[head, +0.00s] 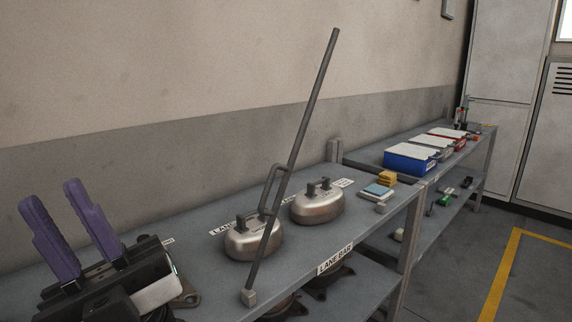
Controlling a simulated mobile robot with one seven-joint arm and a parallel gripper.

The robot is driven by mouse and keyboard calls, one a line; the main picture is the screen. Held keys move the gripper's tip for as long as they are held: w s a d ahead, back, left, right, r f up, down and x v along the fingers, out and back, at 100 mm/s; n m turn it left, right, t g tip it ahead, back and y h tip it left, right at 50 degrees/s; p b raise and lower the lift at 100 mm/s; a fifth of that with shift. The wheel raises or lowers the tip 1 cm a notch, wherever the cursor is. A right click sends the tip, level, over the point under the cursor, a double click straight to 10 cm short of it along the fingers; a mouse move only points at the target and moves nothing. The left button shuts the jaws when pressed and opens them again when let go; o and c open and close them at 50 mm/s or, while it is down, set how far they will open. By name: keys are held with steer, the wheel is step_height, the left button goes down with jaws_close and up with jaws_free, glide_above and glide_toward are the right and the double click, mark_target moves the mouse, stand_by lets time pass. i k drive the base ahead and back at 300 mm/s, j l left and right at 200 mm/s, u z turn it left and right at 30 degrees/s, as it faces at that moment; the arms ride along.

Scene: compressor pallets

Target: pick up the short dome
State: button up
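Two silver metal domes with dark lugs on top sit on the grey bench. The nearer dome (241,246) is left of centre, partly behind a slanted grey bar. The farther dome (317,209) stands to its right and is in full view. I cannot tell for sure which one is the short dome. My gripper (51,194) is at the lower left, with two purple fingers pointing up and spread apart. It is empty and well to the left of both domes.
The slanted bar (313,98) with a loop handle rises in front of the nearer dome from a small block. Yellow (386,178) and blue (378,190) blocks lie at the bench's far end. Blue (410,160) and red bins stand on a farther bench. A wall runs behind.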

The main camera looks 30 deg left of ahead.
mark_target(242, 238)
steer(key=k+u, duration=0.15)
steer(key=u, duration=0.3)
steer(key=k+u, duration=0.1)
steer(key=u, duration=0.35)
steer(key=k+j+u, duration=0.1)
steer(key=u, duration=0.35)
